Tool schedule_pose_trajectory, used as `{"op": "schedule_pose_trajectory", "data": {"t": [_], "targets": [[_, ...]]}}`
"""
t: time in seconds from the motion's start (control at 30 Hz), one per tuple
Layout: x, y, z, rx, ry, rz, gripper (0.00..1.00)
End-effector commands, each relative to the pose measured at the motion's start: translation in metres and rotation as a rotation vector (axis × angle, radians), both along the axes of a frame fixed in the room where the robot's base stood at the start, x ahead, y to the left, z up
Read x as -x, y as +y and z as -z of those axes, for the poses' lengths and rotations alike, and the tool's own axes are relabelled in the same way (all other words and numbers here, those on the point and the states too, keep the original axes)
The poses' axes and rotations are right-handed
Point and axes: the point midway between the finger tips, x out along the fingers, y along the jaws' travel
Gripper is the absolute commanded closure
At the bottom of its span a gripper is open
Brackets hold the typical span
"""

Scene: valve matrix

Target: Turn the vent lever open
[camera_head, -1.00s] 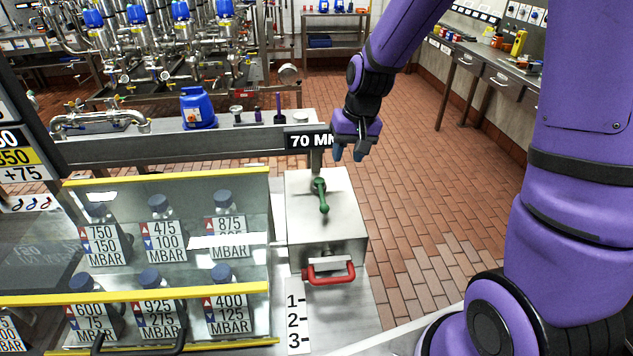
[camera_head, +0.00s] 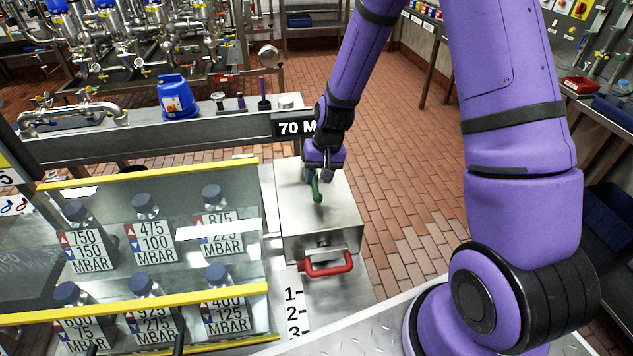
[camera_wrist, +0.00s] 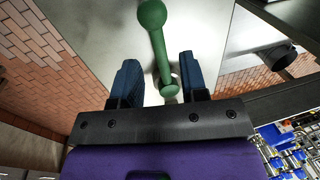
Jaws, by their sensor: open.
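The vent lever is a green handle (camera_head: 317,191) with a rounded end, on top of a steel box (camera_head: 335,225). In the wrist view the lever (camera_wrist: 157,45) runs from the top middle down to between the fingers. My gripper (camera_head: 312,172) is over the back part of the box top, at the lever's far end. In the wrist view my gripper (camera_wrist: 160,82) is open, with one blue finger on each side of the lever's near end. A gap shows between each finger and the lever. The lever's pivot is mostly hidden by my gripper in the head view.
A red handle (camera_head: 328,266) is on the front of the box. A glass-fronted case (camera_head: 150,215) with yellow edges and several labelled bottles stands to the left. A steel beam with a "70 M" sign (camera_head: 294,128) runs behind. Open tiled floor (camera_head: 400,190) lies to the right.

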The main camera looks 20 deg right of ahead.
Motion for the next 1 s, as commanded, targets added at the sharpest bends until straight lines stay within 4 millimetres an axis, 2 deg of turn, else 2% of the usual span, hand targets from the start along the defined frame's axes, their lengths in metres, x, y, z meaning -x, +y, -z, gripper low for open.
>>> {"op": "schedule_pose_trajectory", "data": {"t": [0.2, 0.6, 0.77, 0.8, 1.0], "targets": [[-0.001, 0.004, 0.021, 0.0, 0.002, 0.0, 0.6], [-0.001, 0.005, 0.026, 0.0, -0.001, 0.0, 0.6], [-0.001, 0.005, 0.026, 0.0, 0.0, 0.0, 0.97], [-0.001, 0.005, 0.026, 0.0, 0.0, 0.0, 1.0], [-0.001, 0.005, 0.025, 0.0, 0.0, -0.002, 1.0]]}}
